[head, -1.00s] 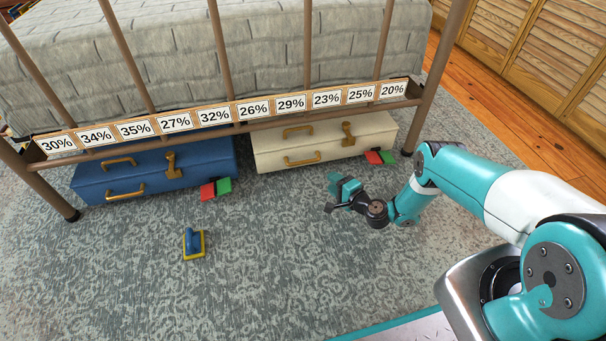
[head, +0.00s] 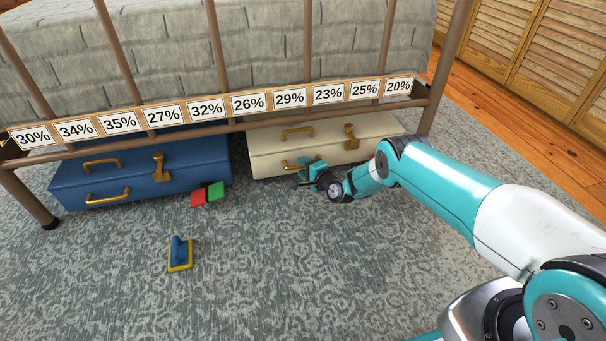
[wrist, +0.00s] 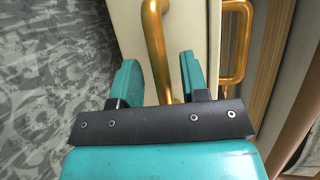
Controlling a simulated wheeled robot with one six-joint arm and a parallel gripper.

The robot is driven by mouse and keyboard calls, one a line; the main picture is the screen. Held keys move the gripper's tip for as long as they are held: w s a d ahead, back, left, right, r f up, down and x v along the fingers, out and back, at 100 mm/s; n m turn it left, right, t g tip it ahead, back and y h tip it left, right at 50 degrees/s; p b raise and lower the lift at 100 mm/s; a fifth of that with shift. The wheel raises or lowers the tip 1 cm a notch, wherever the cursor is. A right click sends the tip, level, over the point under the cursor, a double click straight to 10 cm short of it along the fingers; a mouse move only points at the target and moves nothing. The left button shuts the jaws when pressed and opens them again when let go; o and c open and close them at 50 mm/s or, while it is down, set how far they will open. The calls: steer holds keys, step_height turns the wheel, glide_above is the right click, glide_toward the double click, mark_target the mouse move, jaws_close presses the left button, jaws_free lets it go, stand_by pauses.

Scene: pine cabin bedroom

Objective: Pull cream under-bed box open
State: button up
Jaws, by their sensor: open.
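The cream under-bed box (head: 268,156) sits under the bed rail at the right of centre, with brass handles on its top and front and a brass latch (head: 351,137). My gripper (head: 308,172) is at the box's front, by the front handle (head: 290,165). In the wrist view my gripper (wrist: 160,85) is open, with its teal fingers on either side of the brass front handle (wrist: 157,45). The fingers are not closed on it. A second brass handle (wrist: 236,45), on the box's top, shows to the right of the fingers.
A blue box (head: 130,180) stands under the bed at the left. Red and green blocks (head: 207,194) lie at its front corner. A blue and yellow tool (head: 180,254) lies on the carpet. The bed rail with percentage labels (head: 249,103) runs above the boxes.

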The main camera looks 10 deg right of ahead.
steer(key=shift+w+a, duration=0.15)
steer(key=shift+w, duration=0.25)
steer(key=shift+c, duration=0.5)
jaws_close()
steer(key=shift+s, duration=0.1)
